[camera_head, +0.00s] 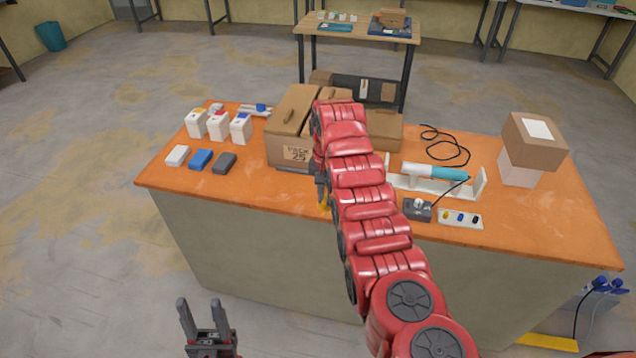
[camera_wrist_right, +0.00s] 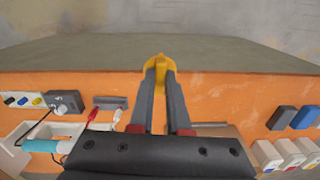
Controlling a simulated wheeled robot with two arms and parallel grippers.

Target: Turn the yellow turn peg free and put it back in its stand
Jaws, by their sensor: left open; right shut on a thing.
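My right gripper (camera_head: 321,187) points down near the front edge of the orange table, shut on a yellow piece (camera_head: 323,202). In the right wrist view, this yellow peg (camera_wrist_right: 158,66) sits between the fingertips of my right gripper (camera_wrist_right: 158,84), and its lower part cannot be made out. A white strip (camera_head: 472,223) with yellow, blue and black spots lies at the front right of the table; it also shows in the wrist view (camera_wrist_right: 22,107). I cannot tell whether it is the stand. My left gripper (camera_head: 206,322) is open and empty, low in front of the table.
A grey corded box (camera_head: 417,210) and a white-and-teal tool (camera_head: 440,172) in a white cradle lie right of my arm. Brown cartons (camera_head: 290,128) stand behind my right gripper. White boxes (camera_head: 218,127) and small blocks (camera_head: 200,159) are at the left.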

